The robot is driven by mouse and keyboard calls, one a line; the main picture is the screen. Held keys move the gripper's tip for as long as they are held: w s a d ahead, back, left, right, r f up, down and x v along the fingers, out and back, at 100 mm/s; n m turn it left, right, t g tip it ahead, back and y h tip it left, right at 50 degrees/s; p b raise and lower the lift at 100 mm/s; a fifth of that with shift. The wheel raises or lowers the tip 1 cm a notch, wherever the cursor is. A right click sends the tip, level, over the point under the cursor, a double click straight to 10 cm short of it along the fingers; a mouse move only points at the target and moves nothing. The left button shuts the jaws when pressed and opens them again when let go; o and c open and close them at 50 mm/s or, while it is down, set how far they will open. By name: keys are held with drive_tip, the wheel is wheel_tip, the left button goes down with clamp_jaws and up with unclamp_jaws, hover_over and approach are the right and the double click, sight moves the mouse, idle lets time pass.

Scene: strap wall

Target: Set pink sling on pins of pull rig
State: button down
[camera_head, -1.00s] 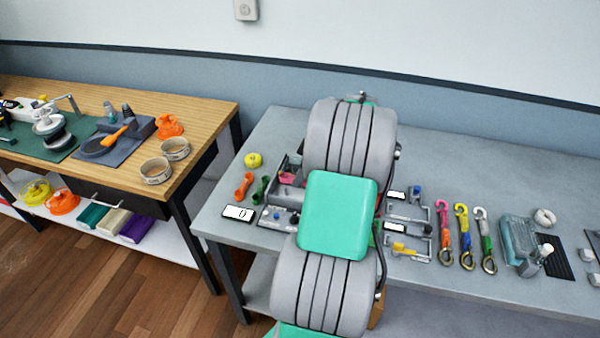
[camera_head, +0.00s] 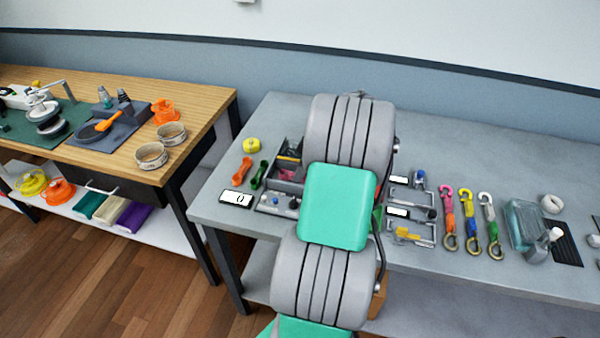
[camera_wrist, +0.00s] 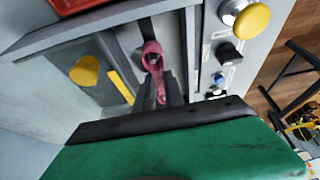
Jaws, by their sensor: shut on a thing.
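The pull rig is a grey open-topped frame with a control panel (camera_head: 277,203), left of my arm in the head view. In the wrist view its grey bed (camera_wrist: 92,98) shows with a yellow knob (camera_wrist: 85,72) and a yellow strip. The pink sling (camera_wrist: 152,58) is a narrow looped strap over the bed in the wrist view. My gripper (camera_wrist: 166,92) is shut on its near part. The pins are not clear; I cannot tell whether a loop is around one. My arm hides part of the rig in the head view.
The rig's panel carries a yellow button (camera_wrist: 250,20) and a black knob (camera_wrist: 229,53). Left of the rig lie a red-orange sling (camera_head: 242,170), a green sling (camera_head: 259,174) and a display (camera_head: 236,198). Several hooked straps (camera_head: 467,220) lie on the right.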

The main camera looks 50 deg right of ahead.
drive_tip(key=shift+s+d+f+b, duration=0.1)
drive_tip(key=shift+f+b, duration=0.1)
drive_tip(key=shift+b, duration=0.2)
idle(0.3)
drive_tip(key=c, duration=0.9)
unclamp_jaws()
drive_tip(key=shift+c, duration=0.2)
drive_tip(key=shift+r+p, duration=2.2)
drive_tip(key=shift+r, duration=0.95)
drive_tip(key=shift+f, duration=0.1)
drive_tip(key=shift+c, duration=0.6)
wheel_tip(320, 180, up, 6)
drive_tip(key=p, duration=0.4)
drive_tip(key=c, duration=0.7)
drive_tip(key=shift+c, duration=1.4)
